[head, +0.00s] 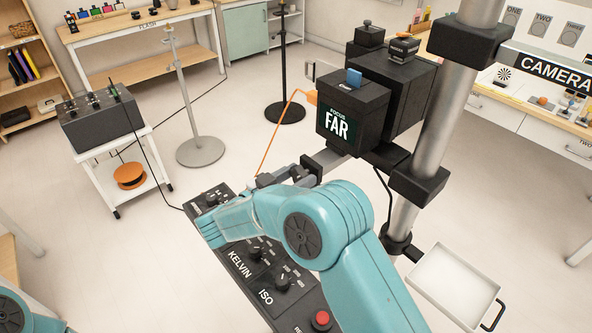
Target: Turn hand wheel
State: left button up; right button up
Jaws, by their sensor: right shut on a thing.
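My right gripper (286,175) is at the middle of the view, beyond my teal forearm and below the black camera box. It is shut on a small dark part beside the grey rail (327,158) under the camera. My arm hides much of this spot. No whole hand wheel can be made out, so I cannot tell whether the held part belongs to it. The camera box (352,118) carries a sign (337,127) reading "FOCUS FAR" and a blue tab on top. My left gripper is not in view.
A black control panel (251,258) with knobs, "KELVIN" and "ISO" labels and a red button lies under my right arm. A metal column (428,140) stands to the right, with a white tray (452,285) below. A white cart (118,158) and stands are behind on open floor.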

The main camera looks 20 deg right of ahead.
jog(key=n+p, duration=0.4)
jog(key=shift+n, duration=0.4)
jog(key=shift+d+n+p, duration=0.1)
jog(key=shift+n+p, duration=0.8)
jog(key=shift+n, duration=0.2)
jog(key=shift+s+f+n+p, duration=0.1)
jog(key=shift+f+n+p, duration=0.1)
jog(key=shift+n+p, duration=0.65)
jog(key=shift+n, duration=0.35)
jog(key=o, duration=1)
jog(key=shift+d, duration=0.1)
jog(key=shift+r, duration=0.1)
